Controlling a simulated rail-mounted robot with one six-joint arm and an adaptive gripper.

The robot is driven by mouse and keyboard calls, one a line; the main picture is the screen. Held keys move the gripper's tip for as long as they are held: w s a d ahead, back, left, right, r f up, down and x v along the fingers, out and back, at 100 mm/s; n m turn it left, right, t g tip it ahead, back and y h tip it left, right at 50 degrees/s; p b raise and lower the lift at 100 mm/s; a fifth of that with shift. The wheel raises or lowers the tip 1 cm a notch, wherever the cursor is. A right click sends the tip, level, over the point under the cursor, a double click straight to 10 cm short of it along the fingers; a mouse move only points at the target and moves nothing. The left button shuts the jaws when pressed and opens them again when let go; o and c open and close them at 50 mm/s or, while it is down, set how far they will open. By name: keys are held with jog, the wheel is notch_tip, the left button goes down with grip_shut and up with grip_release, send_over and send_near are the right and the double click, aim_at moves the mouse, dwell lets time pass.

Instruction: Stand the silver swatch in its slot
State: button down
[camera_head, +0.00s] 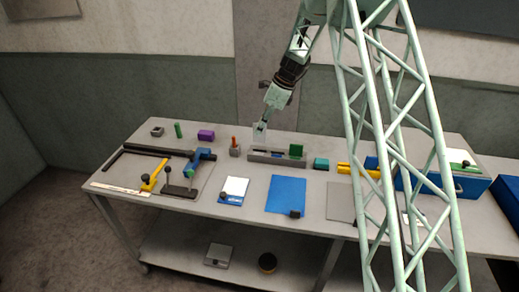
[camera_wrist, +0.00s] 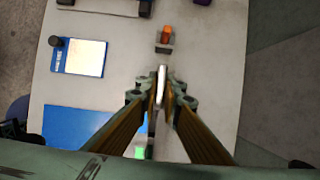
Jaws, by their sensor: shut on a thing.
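My gripper (camera_head: 262,125) is shut on the silver swatch (camera_head: 258,137), a thin pale plate held upright. In the wrist view the swatch (camera_wrist: 161,84) shows nearly edge-on between the fingertips (camera_wrist: 161,95). In the head view it is over the left part of the long grey slotted rack (camera_head: 262,158). I cannot tell whether its lower edge is in a slot or just above the rack. Much of the rack is hidden by my fingers in the wrist view.
A small grey holder with an orange piece (camera_head: 235,148) stands just left of the rack. A teal block (camera_head: 321,163) is to its right. A blue sheet (camera_head: 287,194) and a white-topped blue pad (camera_head: 233,190) lie in front. Bare table separates them from the rack.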

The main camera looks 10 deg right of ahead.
aim_at(261, 142)
jog(key=shift+f, duration=2.4)
jog(key=shift+f+b, duration=0.4)
jog(key=shift+f, duration=1.5)
jog(key=shift+f, duration=0.1)
jog(key=c, duration=2.9)
grip_release()
jog(key=shift+o, duration=0.4)
